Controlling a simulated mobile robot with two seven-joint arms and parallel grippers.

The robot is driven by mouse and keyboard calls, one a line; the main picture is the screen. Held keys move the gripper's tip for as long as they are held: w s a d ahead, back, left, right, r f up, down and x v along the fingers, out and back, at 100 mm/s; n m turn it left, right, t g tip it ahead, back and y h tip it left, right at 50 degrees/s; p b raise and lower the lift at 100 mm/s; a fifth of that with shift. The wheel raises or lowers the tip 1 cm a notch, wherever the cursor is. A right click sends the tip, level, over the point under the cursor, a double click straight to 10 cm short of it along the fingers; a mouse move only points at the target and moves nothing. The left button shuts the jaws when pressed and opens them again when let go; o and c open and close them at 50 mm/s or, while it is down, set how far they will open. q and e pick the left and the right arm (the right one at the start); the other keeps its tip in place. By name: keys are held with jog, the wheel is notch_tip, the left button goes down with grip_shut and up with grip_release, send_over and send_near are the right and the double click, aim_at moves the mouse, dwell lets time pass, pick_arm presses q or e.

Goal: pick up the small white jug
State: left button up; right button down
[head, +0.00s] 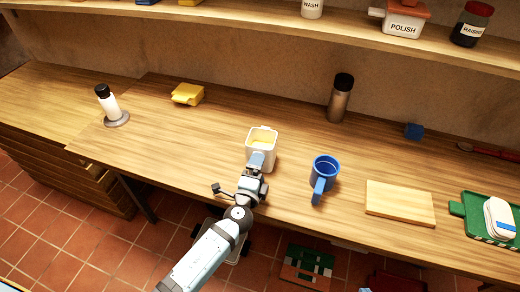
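The small white jug (264,135) stands upright on the wooden bench near its front edge, left of the blue mug. Its open top shows something yellow inside. My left gripper (256,163) is at the jug's near side, reaching in from the lower left. It overlaps the jug's near face in the head view, so I cannot tell whether it touches the jug. The fingertips are small and partly hidden by the wrist, and the opening between them is unclear. My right gripper is not in view.
A blue mug (325,168) stands close on the right, its handle towards me. A wooden board (400,203) and a green tray (470,222) lie farther right. A dark-capped flask (339,100) and a yellow scoop-like container (187,94) stand behind.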

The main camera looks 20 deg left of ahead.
pick_arm(q)
jog(key=shift+w, duration=0.25)
jog(key=shift+s+d+r, duration=0.1)
jog(key=shift+s, duration=0.1)
jog(key=shift+c, duration=0.8)
jog(key=c, duration=0.6)
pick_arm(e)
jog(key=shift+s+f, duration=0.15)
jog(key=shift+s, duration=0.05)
pick_arm(q)
jog(key=shift+r, duration=0.1)
jog(key=shift+w+r+p, duration=0.1)
jog(key=shift+r+p, duration=0.2)
jog(key=shift+r, duration=0.15)
notch_tip(320, 180, up, 19)
jog(key=p, duration=0.8)
jog(key=shift+p, duration=0.35)
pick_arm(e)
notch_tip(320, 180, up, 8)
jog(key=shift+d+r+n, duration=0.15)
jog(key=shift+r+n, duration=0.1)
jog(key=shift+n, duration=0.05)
